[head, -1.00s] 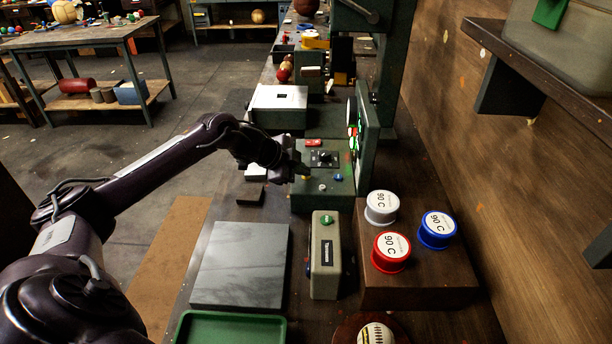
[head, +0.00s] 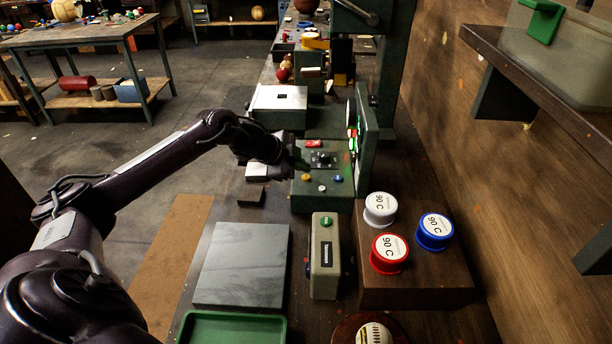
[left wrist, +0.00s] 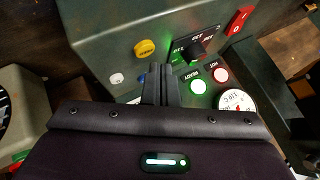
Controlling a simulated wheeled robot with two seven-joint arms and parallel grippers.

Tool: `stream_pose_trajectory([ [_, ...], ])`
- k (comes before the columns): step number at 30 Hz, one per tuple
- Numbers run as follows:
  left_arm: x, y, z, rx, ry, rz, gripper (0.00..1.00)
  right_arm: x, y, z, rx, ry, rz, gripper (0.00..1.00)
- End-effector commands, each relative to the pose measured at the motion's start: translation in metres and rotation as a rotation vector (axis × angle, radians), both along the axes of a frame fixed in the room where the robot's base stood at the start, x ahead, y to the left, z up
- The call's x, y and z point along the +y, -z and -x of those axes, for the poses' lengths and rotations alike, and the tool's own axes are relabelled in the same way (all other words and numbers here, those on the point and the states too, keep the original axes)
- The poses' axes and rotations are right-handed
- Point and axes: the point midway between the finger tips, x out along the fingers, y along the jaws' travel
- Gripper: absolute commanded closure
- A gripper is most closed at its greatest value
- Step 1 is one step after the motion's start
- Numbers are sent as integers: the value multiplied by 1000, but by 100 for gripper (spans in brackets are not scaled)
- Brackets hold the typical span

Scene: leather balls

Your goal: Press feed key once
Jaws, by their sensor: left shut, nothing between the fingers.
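The green control box (head: 312,200) stands on the bench. In the head view its top carries a yellow button (head: 307,177), a white button (head: 322,188), a blue button (head: 338,178), a black knob (head: 321,158) and a red switch (head: 314,143). I cannot read which one is the feed key. My left gripper (head: 298,166) is shut and empty at the box's left side. In the left wrist view its fingers (left wrist: 161,88) partly cover the blue button, with the yellow button (left wrist: 144,48) and white button (left wrist: 117,78) to their left. My right gripper is not in view.
An upright panel with green lights (head: 352,128) rises right of the box. A beige device with a green button (head: 325,270), a grey slab (head: 240,265) and a green tray (head: 232,328) lie nearer. White, red and blue spools (head: 390,253) stand on a wooden block.

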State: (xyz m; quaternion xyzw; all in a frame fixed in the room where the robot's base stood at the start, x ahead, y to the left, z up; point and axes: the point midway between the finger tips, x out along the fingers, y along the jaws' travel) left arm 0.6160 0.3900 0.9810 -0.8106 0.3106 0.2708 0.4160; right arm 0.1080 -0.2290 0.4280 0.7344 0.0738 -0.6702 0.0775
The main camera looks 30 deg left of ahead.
Motion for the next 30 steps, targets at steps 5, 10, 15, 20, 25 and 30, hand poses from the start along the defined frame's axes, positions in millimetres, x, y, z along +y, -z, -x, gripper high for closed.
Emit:
stream_pose_trajectory([
  [5, 0, -20, 0, -1, 0, 1, 100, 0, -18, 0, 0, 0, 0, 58],
  [10, 0, -38, 0, -1, 0, 1, 100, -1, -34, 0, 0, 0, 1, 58],
  [15, 0, -50, 0, -1, -1, 0, 100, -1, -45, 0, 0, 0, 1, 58],
  [20, 0, -48, 0, -1, -1, 0, 100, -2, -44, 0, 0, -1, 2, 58],
  [25, 0, -48, 0, -1, -1, 0, 100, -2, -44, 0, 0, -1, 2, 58],
  [30, 0, -48, 0, -1, -1, 0, 100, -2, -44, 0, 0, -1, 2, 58],
])
